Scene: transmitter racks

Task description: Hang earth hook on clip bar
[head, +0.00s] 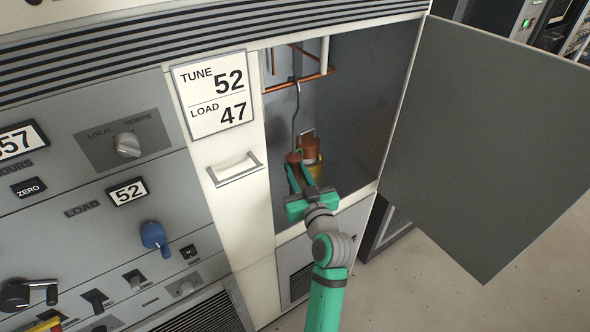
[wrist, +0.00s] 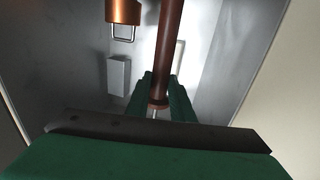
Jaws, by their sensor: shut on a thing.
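The earth hook shows in the head view as a thin grey metal rod (head: 296,115) above a dark red-brown handle (head: 293,158), inside the open cabinet bay. My gripper (head: 301,178) is inside the bay with its green fingers shut on the handle. In the wrist view the brown handle (wrist: 170,45) stands between the fingers (wrist: 160,100). The rod's top reaches a copper bar (head: 300,84) near the top of the bay; I cannot tell whether it touches or hangs on it. I cannot identify a separate clip bar. The hook's tip is too small to make out.
A copper-coloured cylinder (head: 311,147) is close beside the handle; its metal loop shows in the wrist view (wrist: 123,32). A small grey box (wrist: 118,75) is on the bay wall. The open door (head: 480,140) stands to the right. The control panel (head: 100,190) is left.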

